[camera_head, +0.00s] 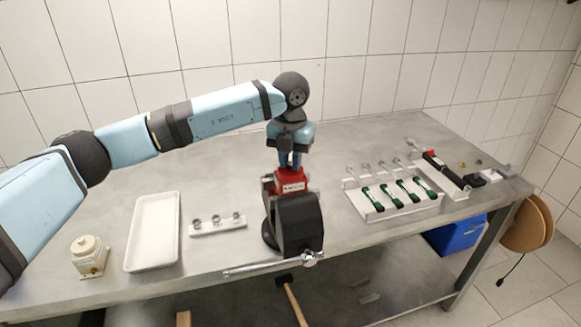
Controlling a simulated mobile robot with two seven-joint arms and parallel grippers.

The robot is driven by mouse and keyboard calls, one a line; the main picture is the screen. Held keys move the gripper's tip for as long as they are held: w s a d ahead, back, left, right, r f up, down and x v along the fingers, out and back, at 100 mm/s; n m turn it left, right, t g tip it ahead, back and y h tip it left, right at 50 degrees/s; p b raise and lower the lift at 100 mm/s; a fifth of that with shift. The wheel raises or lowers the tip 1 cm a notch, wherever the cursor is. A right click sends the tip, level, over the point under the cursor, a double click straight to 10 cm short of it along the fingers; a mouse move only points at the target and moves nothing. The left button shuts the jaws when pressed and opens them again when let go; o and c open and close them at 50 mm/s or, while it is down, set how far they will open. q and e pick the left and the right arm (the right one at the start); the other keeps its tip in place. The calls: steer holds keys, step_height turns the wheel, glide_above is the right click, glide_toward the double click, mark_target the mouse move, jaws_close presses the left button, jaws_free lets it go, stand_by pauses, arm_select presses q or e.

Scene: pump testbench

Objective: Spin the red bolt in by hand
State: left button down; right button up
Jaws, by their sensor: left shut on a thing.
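My left arm comes in from the left, and my left gripper (290,165) points straight down above the vise. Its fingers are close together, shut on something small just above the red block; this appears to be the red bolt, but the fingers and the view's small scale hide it. The red block (291,186) with a white label sits in the jaws of the dark vise (295,225) near the table's front edge. How deep the bolt sits cannot be made out. My right gripper is not in view.
A white tray (131,248) and a white strip (219,230) with metal rings lie left of the vise. A rack (372,216) with green-handled tools is at right, beside a black tool (445,170). The vise handle (265,265) juts over the front edge.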

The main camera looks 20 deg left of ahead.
mark_target(290, 164)
arm_select(q)
steer(key=m+b, duration=0.2)
steer(key=m, duration=0.2)
steer(key=shift+m+b, duration=0.45)
steer(key=shift+m, duration=0.75)
steer(key=c, duration=1)
jaws_free()
step_height(290, 164, up, 14)
steer(key=shift+f+b, duration=0.1)
steer(key=shift+b, duration=0.55)
